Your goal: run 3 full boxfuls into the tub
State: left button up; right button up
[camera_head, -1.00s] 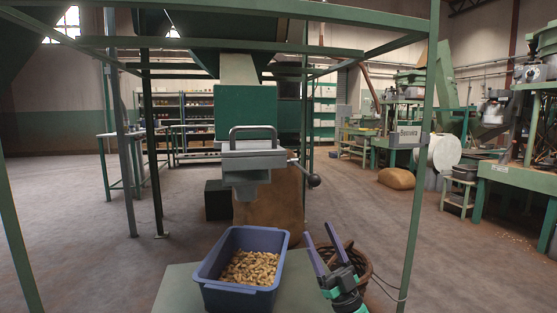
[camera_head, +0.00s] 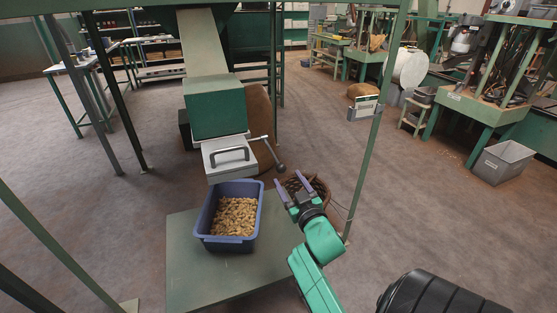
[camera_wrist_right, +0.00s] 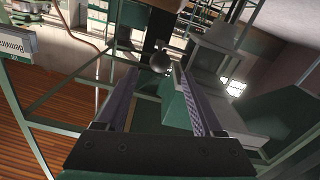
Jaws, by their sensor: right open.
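A blue tub (camera_head: 209,219) stands on a low green platform (camera_head: 186,277) under the hopper's outlet. It holds a layer of tan nuts (camera_head: 234,216). Above and behind it is the green measuring box (camera_head: 217,110) with a grey lid-like front (camera_head: 226,157) and a bar handle. A lever with a dark ball knob (camera_head: 281,168) sticks out to its right. My right gripper (camera_head: 290,190) is open and empty, in front of and below the knob in the head view. In the right wrist view the knob (camera_wrist_right: 160,62) shows between the purple fingers, beyond their tips. My left gripper is not in view.
A green frame post (camera_head: 373,140) with a small sign stands right of my right arm. A brown wicker basket (camera_head: 318,188) sits behind the gripper. A sack (camera_head: 259,110) leans behind the box. Open floor lies left and right.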

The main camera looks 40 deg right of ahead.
aim_at(281, 169)
jog(key=x, duration=0.9)
grip_shut()
dwell(1.0)
